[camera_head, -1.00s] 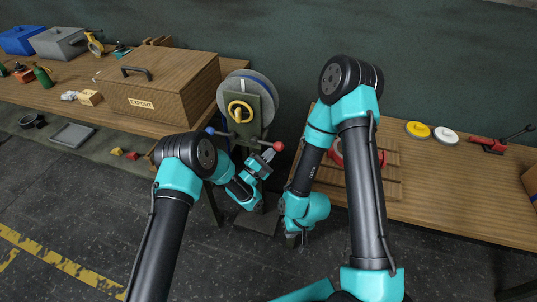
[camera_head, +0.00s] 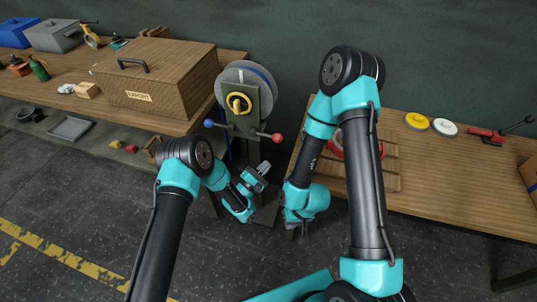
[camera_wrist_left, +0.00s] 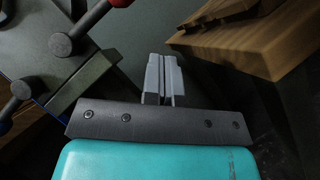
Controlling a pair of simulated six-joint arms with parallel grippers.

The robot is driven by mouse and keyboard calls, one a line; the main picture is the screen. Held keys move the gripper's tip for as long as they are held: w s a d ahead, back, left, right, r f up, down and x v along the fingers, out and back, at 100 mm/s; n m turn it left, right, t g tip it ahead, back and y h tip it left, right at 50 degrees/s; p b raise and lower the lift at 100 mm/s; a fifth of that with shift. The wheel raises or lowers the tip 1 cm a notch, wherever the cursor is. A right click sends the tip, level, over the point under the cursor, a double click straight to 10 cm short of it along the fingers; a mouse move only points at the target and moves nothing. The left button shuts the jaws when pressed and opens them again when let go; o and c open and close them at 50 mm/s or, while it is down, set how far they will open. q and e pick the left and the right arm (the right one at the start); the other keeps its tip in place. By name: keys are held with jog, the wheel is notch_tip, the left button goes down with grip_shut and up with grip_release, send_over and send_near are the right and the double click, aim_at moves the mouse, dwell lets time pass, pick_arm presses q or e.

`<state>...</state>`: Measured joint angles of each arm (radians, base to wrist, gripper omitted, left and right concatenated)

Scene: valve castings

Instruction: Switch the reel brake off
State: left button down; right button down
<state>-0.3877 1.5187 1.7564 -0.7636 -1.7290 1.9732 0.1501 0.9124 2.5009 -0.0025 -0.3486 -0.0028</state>
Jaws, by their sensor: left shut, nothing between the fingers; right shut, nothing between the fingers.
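The reel (camera_head: 262,80) is a grey drum with a blue band, behind a dark post with a yellow ring (camera_head: 236,103). Low on the post, one rod ends in a blue knob (camera_head: 208,124) at left and another in a red knob (camera_head: 277,137) at right. In the left wrist view the red knob (camera_wrist_left: 121,2) is cut by the top edge, and the rods meet round hubs on a plate. No off mark is readable. My left gripper (camera_head: 265,167) is shut and empty, below and apart from the red knob; its fingers show in the wrist view (camera_wrist_left: 164,78). My right gripper (camera_head: 304,230) is shut and empty, low beside the right table.
A wooden EXPORT box (camera_head: 160,80) stands on the left table, left of the reel. The right table (camera_head: 440,185) has a wooden slatted board at its near left edge; its corner is close right of my left fingers in the wrist view (camera_wrist_left: 250,45). Open floor lies below.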

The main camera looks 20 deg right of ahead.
pick_arm(q)
jog(key=shift+s+a+f, duration=0.65)
jog(key=shift+s, duration=0.15)
jog(key=shift+s+a+f, duration=0.6)
jog(key=shift+s+f, duration=0.05)
jog(key=shift+s, duration=0.1)
jog(key=shift+a, duration=0.1)
jog(key=w+a+f+m+g+y, duration=0.1)
jog(key=a+f+m+y, duration=0.2)
jog(key=a+y, duration=0.55)
jog(key=a+f+m+y, duration=0.2)
jog(key=a+y, duration=0.1)
jog(key=a, duration=1)
jog(key=s+a+r+m+g+y, duration=0.1)
jog(key=s+a+m+g+y, duration=0.4)
jog(key=s+a, duration=1.4)
jog(key=s+m+g, duration=0.1)
jog(key=s+g, duration=0.1)
jog(key=g, duration=0.1)
jog(key=shift+a+r, duration=0.15)
jog(key=shift+r, duration=0.25)
